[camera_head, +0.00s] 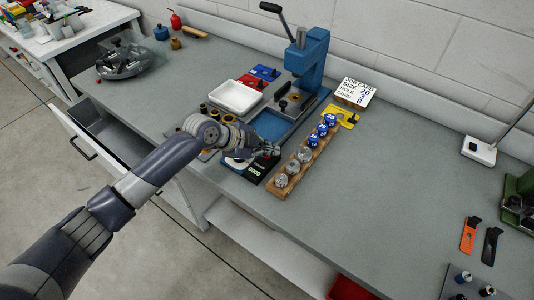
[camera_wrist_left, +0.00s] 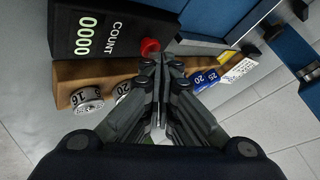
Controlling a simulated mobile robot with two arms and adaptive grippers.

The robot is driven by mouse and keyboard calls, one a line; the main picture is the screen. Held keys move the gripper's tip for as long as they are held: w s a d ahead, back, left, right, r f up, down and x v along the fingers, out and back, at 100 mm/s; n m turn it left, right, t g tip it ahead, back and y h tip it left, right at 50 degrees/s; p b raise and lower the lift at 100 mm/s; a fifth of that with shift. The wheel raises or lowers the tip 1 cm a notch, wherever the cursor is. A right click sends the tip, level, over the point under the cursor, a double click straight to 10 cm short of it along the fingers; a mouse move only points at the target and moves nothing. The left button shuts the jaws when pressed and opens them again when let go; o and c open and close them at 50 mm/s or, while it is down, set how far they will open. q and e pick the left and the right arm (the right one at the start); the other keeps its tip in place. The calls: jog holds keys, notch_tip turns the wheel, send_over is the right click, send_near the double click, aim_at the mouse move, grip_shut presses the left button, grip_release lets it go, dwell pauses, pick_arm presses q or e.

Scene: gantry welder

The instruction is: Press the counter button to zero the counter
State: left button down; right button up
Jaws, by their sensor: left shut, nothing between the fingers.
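The black counter box (camera_head: 259,170) sits near the front edge of the bench. In the left wrist view the counter (camera_wrist_left: 100,32) shows "COUNT" and a display (camera_wrist_left: 86,36) reading 0000. Its round red button (camera_wrist_left: 149,46) is at the right end of its face. My left gripper (camera_head: 274,150) is shut and empty over the button end of the counter. In the left wrist view the fingertips of my left gripper (camera_wrist_left: 160,60) are right by the red button and partly cover it. I cannot tell if they touch it. My right gripper is not in view.
A wooden rack (camera_head: 302,160) with several numbered collets stands close to the right of the counter. Behind are a blue press (camera_head: 308,62), a blue tray (camera_head: 271,125), a white tray (camera_head: 235,97) and a job card (camera_head: 354,92). An open drawer (camera_head: 105,130) juts out at left.

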aim_at(268, 157)
pick_arm(q)
jog(key=shift+r, duration=0.6)
jog(key=shift+r+p, duration=2.05)
jog(key=shift+r, duration=0.5)
jog(key=shift+f, duration=0.1)
